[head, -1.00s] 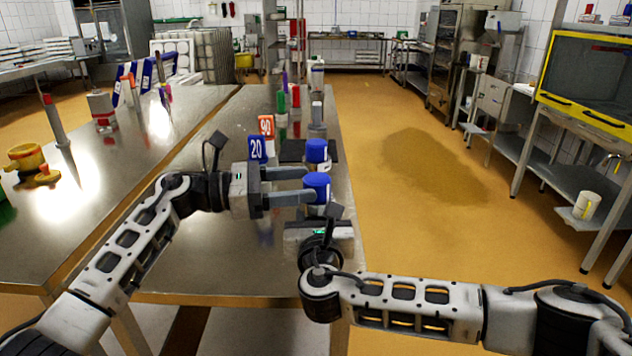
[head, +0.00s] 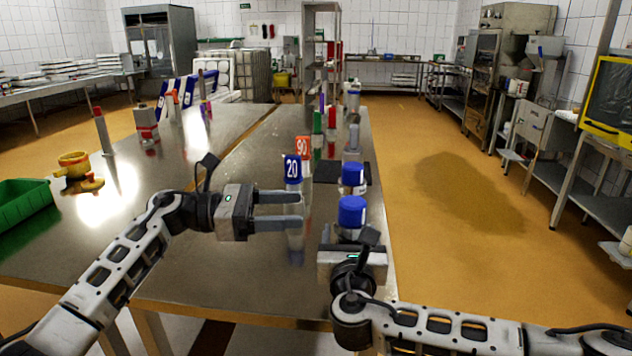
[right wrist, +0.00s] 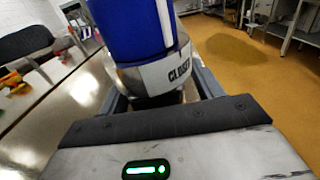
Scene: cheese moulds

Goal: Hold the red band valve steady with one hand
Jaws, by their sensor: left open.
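I cannot tell for sure which thing is the red band valve. Two blue-capped containers stand one behind the other near the right edge of the table: the near one (head: 352,213) and the far one (head: 353,175). My right gripper (head: 351,240) is at the near one. In the right wrist view this blue-topped container (right wrist: 140,30), with a label seeming to read "CLOSED", is between the fingers; their contact is unclear.
A dark mat (head: 326,171) lies behind. A green crate (head: 22,215) and yellow piece (head: 75,163) are at left.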

